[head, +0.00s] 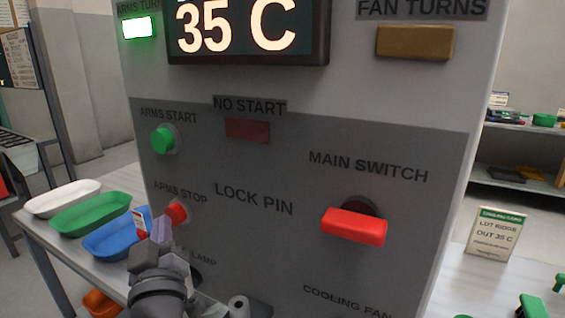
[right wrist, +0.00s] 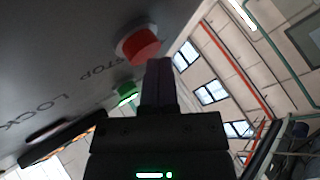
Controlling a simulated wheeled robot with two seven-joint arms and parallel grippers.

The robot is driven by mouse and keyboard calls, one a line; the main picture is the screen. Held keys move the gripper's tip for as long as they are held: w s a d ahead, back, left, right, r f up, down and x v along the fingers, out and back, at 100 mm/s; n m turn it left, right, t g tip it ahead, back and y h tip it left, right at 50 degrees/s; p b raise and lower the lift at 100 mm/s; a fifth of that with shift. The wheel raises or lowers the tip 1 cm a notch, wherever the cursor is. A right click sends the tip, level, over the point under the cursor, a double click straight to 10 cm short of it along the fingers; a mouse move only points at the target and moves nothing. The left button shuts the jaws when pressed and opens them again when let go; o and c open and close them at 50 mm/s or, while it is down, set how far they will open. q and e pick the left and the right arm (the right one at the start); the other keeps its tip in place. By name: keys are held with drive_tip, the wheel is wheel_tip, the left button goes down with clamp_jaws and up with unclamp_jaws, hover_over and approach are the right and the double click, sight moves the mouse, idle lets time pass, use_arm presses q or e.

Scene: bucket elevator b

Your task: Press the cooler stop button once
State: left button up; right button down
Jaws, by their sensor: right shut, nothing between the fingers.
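The only red round stop button (head: 177,212) in view is labelled "ARMS STOP" and sits low on the left of the grey panel (head: 265,150). No label reading "cooler stop" can be read. My right gripper (head: 161,228) is shut and empty, with its fingertips just in front of and left of this red button. In the right wrist view the red button (right wrist: 142,46) is right by the tips of the shut fingers (right wrist: 158,68); I cannot tell if they touch. The button seems to stand out from the panel. My left gripper is not in view.
A green "ARMS START" button (head: 162,139) is above the red one. The red main switch handle (head: 354,226) juts out at right. A display (head: 247,29) reads 35 C; a green lamp (head: 138,27) is lit. Trays (head: 62,198) stand at left.

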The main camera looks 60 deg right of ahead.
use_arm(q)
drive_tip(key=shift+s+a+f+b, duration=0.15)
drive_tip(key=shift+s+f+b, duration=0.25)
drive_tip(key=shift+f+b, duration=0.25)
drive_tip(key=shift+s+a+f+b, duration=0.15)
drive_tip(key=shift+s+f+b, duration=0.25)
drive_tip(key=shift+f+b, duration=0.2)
use_arm(e)
drive_tip(key=a, duration=0.6)
drive_tip(key=shift+s, duration=0.25)
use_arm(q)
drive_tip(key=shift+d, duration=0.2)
use_arm(e)
drive_tip(key=shift+d+r, duration=0.1)
